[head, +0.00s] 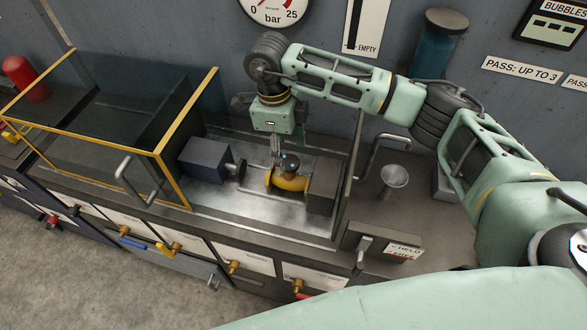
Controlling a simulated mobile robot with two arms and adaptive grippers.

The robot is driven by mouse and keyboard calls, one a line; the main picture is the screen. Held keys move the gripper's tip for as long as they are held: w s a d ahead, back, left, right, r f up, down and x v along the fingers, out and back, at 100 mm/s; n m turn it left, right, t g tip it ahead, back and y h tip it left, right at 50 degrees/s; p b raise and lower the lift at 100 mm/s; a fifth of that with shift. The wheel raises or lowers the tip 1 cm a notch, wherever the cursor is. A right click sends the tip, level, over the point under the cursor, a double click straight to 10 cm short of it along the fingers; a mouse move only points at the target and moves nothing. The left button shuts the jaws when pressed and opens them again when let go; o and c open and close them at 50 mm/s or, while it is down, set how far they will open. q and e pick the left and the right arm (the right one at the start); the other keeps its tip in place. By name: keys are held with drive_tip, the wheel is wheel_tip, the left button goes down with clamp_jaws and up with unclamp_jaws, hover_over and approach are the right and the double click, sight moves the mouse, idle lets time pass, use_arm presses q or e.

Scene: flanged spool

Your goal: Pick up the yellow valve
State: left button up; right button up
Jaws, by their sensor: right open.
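The yellow valve (289,182) sits in the metal-floored bay of the bench, beside a dark block at its right. It has a dark round knob on top. My right gripper (277,158) points down just above and left of the knob, with its fingers close to the valve. The fingers look thin and are seen nearly edge-on; nothing shows held between them. Whether they touch the valve I cannot tell. My left gripper is not in view.
A yellow-framed clear guard (160,152) stands left of the bay. A dark block with a shaft (207,161) faces the valve from the left. The dark right block (322,186) is close beside the valve. A metal funnel (394,177) stands farther right.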

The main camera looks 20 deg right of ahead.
sight(292, 175)
drive_tip(key=shift+w+d+f+b, duration=0.25)
drive_tip(key=shift+d+f+b, duration=0.1)
drive_tip(key=shift+f+b, duration=0.2)
drive_tip(key=shift+w+d+f+b, duration=0.2)
drive_tip(key=shift+d+f+b, duration=0.1)
drive_tip(key=shift+f+b, duration=0.25)
drive_tip(key=shift+s+a+f, duration=0.1)
drive_tip(key=shift+s+f, duration=0.05)
drive_tip(key=shift+f, duration=0.1)
drive_tip(key=shift+s+a+b, duration=0.15)
drive_tip(key=shift+s+b, duration=0.1)
drive_tip(key=shift+b, duration=0.1)
drive_tip(key=shift+s+a, duration=0.1)
drive_tip(key=shift+f, duration=0.35)
drive_tip(key=f+p, duration=0.1)
drive_tip(key=f, duration=0.1)
drive_tip(key=f+p, duration=0.1)
drive_tip(key=f, duration=0.1)
drive_tip(key=f+p, duration=0.2)
drive_tip(key=shift+s+d+f, duration=0.1)
drive_tip(key=shift+s+d, duration=0.25)
drive_tip(key=shift+s, duration=0.05)
drive_tip(key=shift+f, duration=0.35)
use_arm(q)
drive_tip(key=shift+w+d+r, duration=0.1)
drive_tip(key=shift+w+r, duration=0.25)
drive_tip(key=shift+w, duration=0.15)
use_arm(e)
drive_tip(key=shift+w+f, duration=0.1)
drive_tip(key=shift+f, duration=0.1)
